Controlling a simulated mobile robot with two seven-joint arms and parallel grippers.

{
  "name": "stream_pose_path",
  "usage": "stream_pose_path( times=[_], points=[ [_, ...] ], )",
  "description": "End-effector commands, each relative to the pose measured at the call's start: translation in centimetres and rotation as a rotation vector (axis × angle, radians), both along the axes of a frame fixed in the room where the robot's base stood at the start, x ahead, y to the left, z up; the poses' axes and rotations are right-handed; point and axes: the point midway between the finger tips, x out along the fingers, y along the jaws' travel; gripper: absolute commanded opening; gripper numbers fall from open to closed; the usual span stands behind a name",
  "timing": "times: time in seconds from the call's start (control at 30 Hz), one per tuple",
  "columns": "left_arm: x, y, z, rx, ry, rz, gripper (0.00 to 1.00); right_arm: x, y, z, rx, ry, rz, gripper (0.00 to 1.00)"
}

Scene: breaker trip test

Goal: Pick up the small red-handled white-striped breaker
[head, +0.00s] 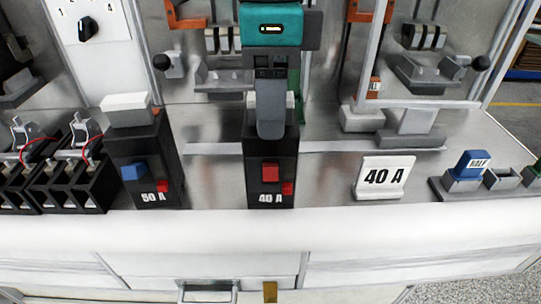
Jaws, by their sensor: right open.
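A black breaker block (268,165) with a red handle and a "40 A" label stands upright at the centre, near the counter's front edge. My right gripper (270,130) is over this block from above, fingers pointing down and open. The near finger covers part of the block's upper front, and the gripper hides most of its top. I cannot tell whether the fingers touch it. A white stripe on it cannot be made out. To its left stands a similar black "50 A" block (143,165) with a blue handle and a white top. My left gripper is not in view.
A white "40 A" sign (384,178) stands right of the centre block. Black wired frames (65,180) crowd the left. Metal uprights and clamps stand behind.

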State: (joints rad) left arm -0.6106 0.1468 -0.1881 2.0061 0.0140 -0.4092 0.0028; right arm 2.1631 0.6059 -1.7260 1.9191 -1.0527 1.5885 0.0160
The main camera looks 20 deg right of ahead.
Motion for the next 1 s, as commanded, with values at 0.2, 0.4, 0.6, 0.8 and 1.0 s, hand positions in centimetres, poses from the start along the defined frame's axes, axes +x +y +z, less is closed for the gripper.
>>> stream_pose_path(
  times=[0.2,0.4,0.6,0.8,1.0],
  points=[
    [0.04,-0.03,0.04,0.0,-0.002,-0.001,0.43,0.01,0.0,0.03,0.0,0.0,0.0,0.41],
    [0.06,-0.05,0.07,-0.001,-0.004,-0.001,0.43,0.01,0.0,0.05,0.0,0.0,0.0,0.22],
    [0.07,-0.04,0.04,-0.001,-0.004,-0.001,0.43,0.01,0.0,0.06,0.0,0.0,0.0,0.03],
    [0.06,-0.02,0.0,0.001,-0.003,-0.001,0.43,0.01,0.0,0.06,0.0,0.0,0.0,0.0],
    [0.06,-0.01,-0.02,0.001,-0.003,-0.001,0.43,0.01,0.0,0.08,0.0,0.0,0.0,0.0]
  ],
)
